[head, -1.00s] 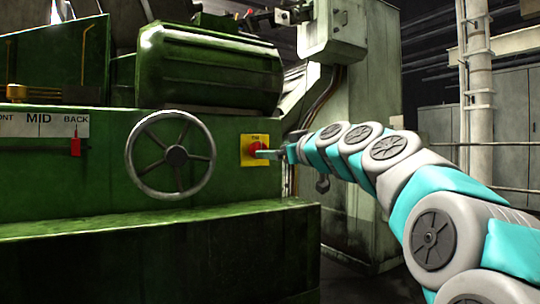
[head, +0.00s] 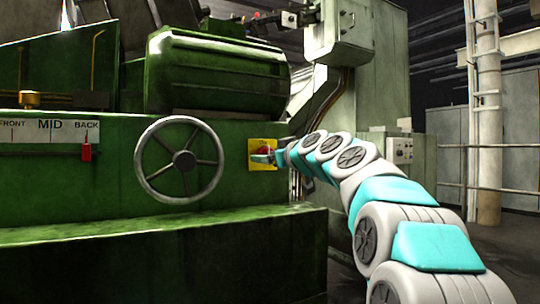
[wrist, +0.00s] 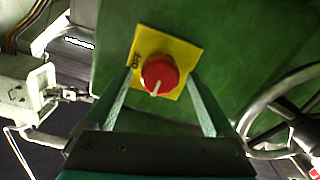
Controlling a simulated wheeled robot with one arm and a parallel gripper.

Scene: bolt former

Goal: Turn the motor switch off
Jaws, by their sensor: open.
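The motor switch is a red round knob (wrist: 159,74) with a white pointer mark, on a yellow plate (wrist: 180,50) on the green machine. In the wrist view the mark points down, and the letters OFF show at the plate's upper left. In the head view the yellow plate (head: 256,145) is partly covered by my gripper (head: 262,158). My gripper (wrist: 160,76) is open, with one finger on each side of the knob. I cannot tell whether either finger touches it.
A spoked handwheel (head: 181,160) stands just left of the switch. A red pointer (head: 87,152) hangs under the FRONT–MID–BACK scale farther left. A green ledge (head: 160,230) juts out below. A grey control box (head: 400,150) is on the right.

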